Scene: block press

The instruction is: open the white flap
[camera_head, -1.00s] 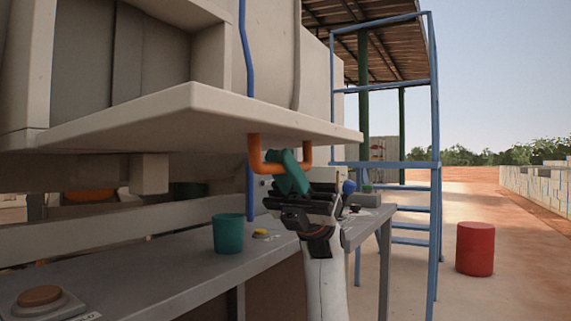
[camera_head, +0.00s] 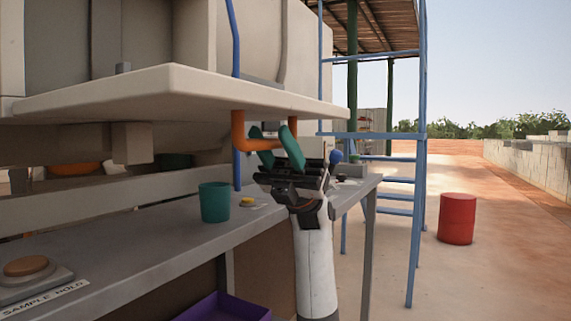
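The white flap (camera_head: 180,98) stands out roughly level from the big pale machine, its underside showing. An orange U-shaped handle (camera_head: 239,132) hangs from beneath the flap near its right part. My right gripper (camera_head: 272,132) is just below the flap at this handle, its two green fingers spread apart and pointing up. One finger seems to pass behind the handle's bar and the other stands in front of its right part. I see no firm grip on the bar. My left gripper is not in view.
A purple bin (camera_head: 228,306) is underneath. A blue ladder frame (camera_head: 422,150) and red drum (camera_head: 457,219) stand right.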

